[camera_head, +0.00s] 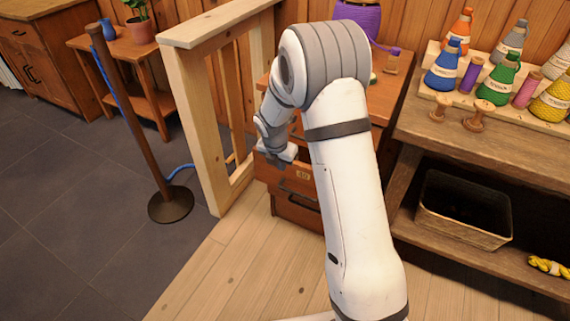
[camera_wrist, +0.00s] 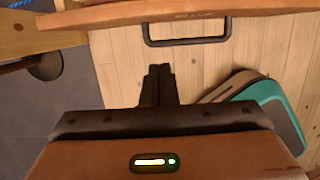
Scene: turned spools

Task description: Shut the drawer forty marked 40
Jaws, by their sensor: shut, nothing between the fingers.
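The wooden drawer marked 40 (camera_head: 303,175) is in the cabinet behind my arm in the head view. Its front appears to stand out from the cabinet, but my arm hides part of it, so how far is unclear. In the wrist view, the top edge of a drawer front (camera_wrist: 130,14) crosses the top, with a black bar handle (camera_wrist: 187,42) below it. My gripper (camera_wrist: 159,68) is shut and empty, its fingertips pointing at this front just short of the handle. In the head view my gripper (camera_head: 275,161) is at the left part of the drawer front.
A pale wooden railing (camera_head: 197,120) stands close left of the cabinet. A rope post (camera_head: 135,120) is farther left. A workbench (camera_head: 430,125) with cones of thread and a basket (camera_head: 463,210) stands at right. The plank floor in front is clear.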

